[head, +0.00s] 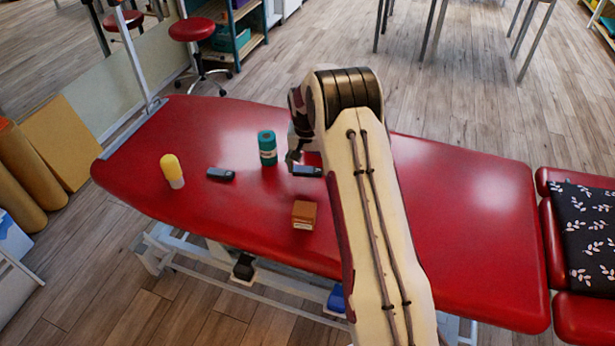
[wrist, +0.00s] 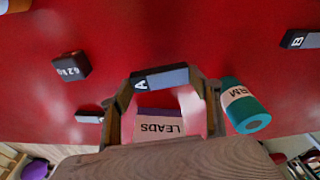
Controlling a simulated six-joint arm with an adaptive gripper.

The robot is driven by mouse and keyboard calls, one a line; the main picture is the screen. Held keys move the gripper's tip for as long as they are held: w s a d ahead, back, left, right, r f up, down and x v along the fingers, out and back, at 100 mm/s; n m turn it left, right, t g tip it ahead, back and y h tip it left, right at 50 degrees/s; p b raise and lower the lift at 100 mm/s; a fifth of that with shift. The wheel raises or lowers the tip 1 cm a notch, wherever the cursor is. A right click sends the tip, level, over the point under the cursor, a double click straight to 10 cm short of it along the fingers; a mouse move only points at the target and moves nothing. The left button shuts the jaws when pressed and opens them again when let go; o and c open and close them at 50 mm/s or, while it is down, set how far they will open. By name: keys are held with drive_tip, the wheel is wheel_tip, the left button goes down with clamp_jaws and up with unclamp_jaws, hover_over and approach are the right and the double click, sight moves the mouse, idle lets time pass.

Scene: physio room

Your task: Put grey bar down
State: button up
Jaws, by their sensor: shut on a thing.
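My gripper (wrist: 162,84) is shut on a small bar (wrist: 160,77) with a grey face and a dark end marked "A". The bar lies crosswise between the two fingertips in the wrist view, with red table top beyond it. Whether it touches the table cannot be told. In the head view my gripper (head: 294,158) is over the far middle of the red table (head: 460,200), partly hidden by my arm. A dark bar with a blue-grey face (head: 307,171) shows beside it; I cannot tell if it is the held one.
A teal bottle (head: 267,148) stands just left of my gripper, close to the right finger in the wrist view (wrist: 243,105). A box marked "LEADS" (wrist: 160,122) shows between the fingers. A dark bar (head: 221,174), a yellow-topped bottle (head: 172,170) and an orange-brown box (head: 305,214) are also on the table.

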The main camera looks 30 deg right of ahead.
sight(307, 172)
drive_tip(key=shift+f, duration=2.25)
drive_tip(key=shift+f, duration=0.2)
drive_tip(key=o, duration=1.1)
drive_tip(key=shift+r, duration=0.15)
drive_tip(key=shift+s+a+r, duration=0.15)
drive_tip(key=shift+s+r, duration=0.1)
drive_tip(key=shift+r, duration=0.95)
drive_tip(key=shift+s+a+r, duration=0.1)
drive_tip(key=shift+s+r, duration=0.1)
drive_tip(key=shift+r, duration=1.05)
drive_tip(key=shift+s+a+r, duration=0.15)
drive_tip(key=shift+s+r, duration=0.1)
drive_tip(key=shift+r, duration=0.95)
drive_tip(key=shift+r, duration=0.1)
